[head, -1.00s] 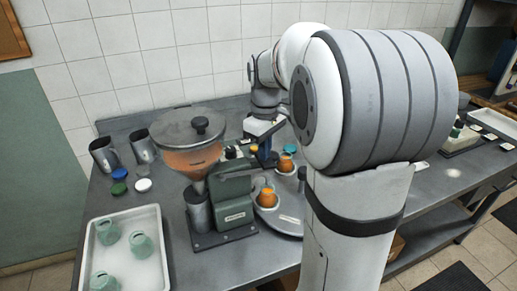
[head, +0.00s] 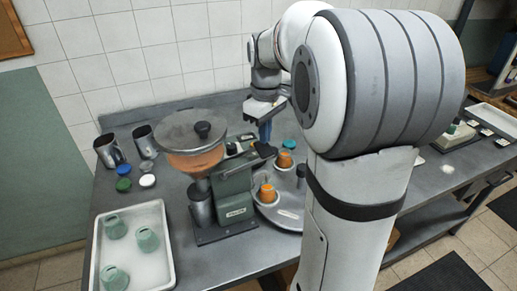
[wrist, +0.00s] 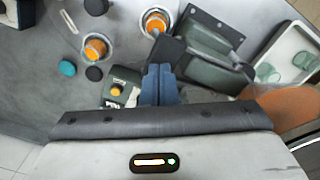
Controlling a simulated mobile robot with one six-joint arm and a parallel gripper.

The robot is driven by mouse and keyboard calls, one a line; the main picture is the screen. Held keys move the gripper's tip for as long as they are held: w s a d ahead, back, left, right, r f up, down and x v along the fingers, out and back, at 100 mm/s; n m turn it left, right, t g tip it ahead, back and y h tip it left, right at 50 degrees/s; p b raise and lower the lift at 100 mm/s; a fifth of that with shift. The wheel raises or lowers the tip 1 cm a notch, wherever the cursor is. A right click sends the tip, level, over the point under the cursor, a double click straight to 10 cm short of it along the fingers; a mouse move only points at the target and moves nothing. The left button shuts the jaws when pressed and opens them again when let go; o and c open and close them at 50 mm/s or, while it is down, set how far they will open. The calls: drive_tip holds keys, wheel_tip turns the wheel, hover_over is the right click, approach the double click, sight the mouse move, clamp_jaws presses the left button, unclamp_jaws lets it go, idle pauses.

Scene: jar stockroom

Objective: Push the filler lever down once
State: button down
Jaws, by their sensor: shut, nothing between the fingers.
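The filler (head: 236,190) is a grey-green machine on the bench, with a lidded round hopper (head: 195,155) of orange filling. Its dark lever (head: 264,150) sticks out to the right at the top of the body. It also shows as a dark bar in the wrist view (wrist: 168,50). My gripper (head: 265,138) has blue fingers, shut and empty, pointing down close to the lever's end. In the wrist view the fingertips (wrist: 159,70) appear beside the lever's end; I cannot tell whether they touch it.
A metal cup (head: 201,207) stands under the hopper. A round grey turntable (head: 290,217) bears jars with orange contents (head: 267,193). A white tray (head: 165,275) with green jars is at the left. Metal cups (head: 108,151) and coloured lids (head: 124,184) stand behind it.

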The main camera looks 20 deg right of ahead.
idle(0.6)
wheel_tip(320, 180, up, 5)
drive_tip(key=p, duration=0.4)
drive_tip(key=shift+r, duration=0.1)
drive_tip(key=shift+s, duration=0.1)
drive_tip(key=s+a+f+m+t, duration=0.1)
drive_tip(key=s+a+f+m, duration=0.1)
drive_tip(key=s, duration=0.7)
drive_tip(key=s+a+f+m+t, duration=0.2)
drive_tip(key=s+a+m, duration=0.2)
drive_tip(key=s+a, duration=0.3)
drive_tip(key=shift+s+f, duration=0.15)
drive_tip(key=shift+s, duration=0.9)
